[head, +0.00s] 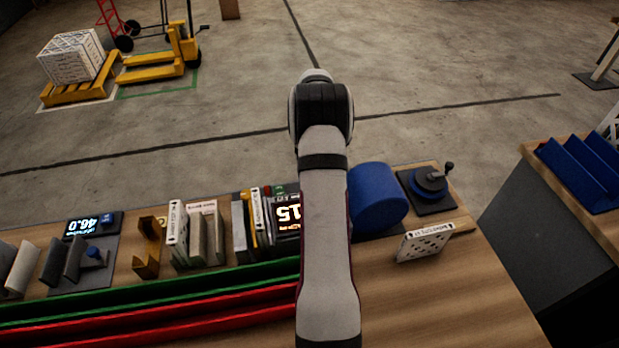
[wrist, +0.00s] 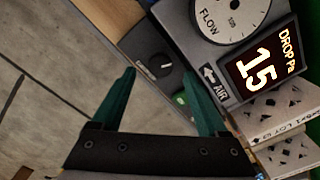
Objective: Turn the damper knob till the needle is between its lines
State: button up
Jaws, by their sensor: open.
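The damper knob (wrist: 153,62) is a round dark knob with a pale mark, on a dark box in the wrist view. Beside it stands a grey unit with a white FLOW dial (wrist: 232,14), cut off by the top edge; I cannot make out its needle or lines. The unit's display (wrist: 261,66) reads DROP Pa 15; this display also shows in the head view (head: 287,214), partly behind my arm. My gripper (wrist: 160,74) is open, its two teal fingers apart on either side of the knob in the picture. Contact cannot be told. My arm hides the knob in the head view.
White boxed filters (wrist: 285,110) stand close to the unit. A blue cylinder (head: 378,196), a crank device (head: 428,186) and a loose filter (head: 424,243) are to the right on the bench. Green (head: 190,283) and red (head: 180,305) rails run along the left front.

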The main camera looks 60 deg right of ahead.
jog(key=shift+f, duration=1.9)
grip_shut()
